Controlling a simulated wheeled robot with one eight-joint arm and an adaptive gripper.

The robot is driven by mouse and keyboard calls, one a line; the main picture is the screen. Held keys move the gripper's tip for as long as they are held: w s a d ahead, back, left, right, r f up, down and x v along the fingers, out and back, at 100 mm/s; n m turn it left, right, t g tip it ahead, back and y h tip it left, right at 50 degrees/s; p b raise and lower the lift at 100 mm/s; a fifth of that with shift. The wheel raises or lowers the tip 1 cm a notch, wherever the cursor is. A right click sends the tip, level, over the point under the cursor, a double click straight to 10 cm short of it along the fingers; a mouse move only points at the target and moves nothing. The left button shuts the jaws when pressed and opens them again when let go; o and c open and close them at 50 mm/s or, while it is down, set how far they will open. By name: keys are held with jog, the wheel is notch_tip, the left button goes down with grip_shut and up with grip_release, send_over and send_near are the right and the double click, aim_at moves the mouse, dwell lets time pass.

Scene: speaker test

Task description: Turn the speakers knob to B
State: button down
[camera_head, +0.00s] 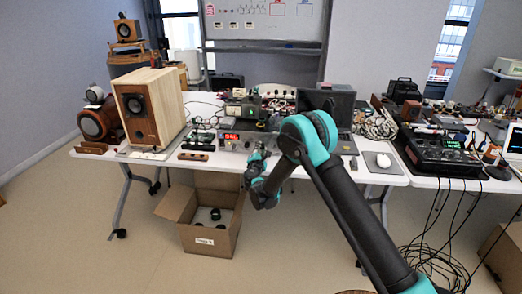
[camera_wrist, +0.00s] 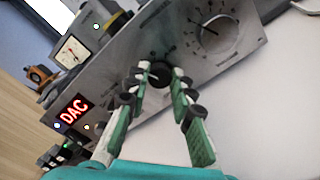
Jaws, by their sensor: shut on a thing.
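A small black knob (camera_wrist: 159,75) sits on the silver front panel (camera_wrist: 118,62) of an amplifier-like unit in the wrist view. My gripper (camera_wrist: 161,72) has its two fingertips on either side of this knob and is shut on it. The markings around the knob are too small and blurred to read, so its setting cannot be told. A larger round dial (camera_wrist: 215,35) with tick marks is to its upper right. A red lit DAC display (camera_wrist: 74,110) is to its lower left. In the head view my gripper (camera_head: 257,157) is at the table's front edge, hiding the knob.
An open cardboard box (camera_head: 210,241) stands on the floor below. Cables (camera_head: 440,262) hang at the right.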

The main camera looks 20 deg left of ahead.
jog(key=m, duration=0.4)
jog(key=shift+m, duration=2.1)
jog(key=c, duration=1.3)
grip_release()
jog(key=shift+s, duration=0.15)
jog(key=v, duration=1.2)
jog(key=shift+f, duration=0.1)
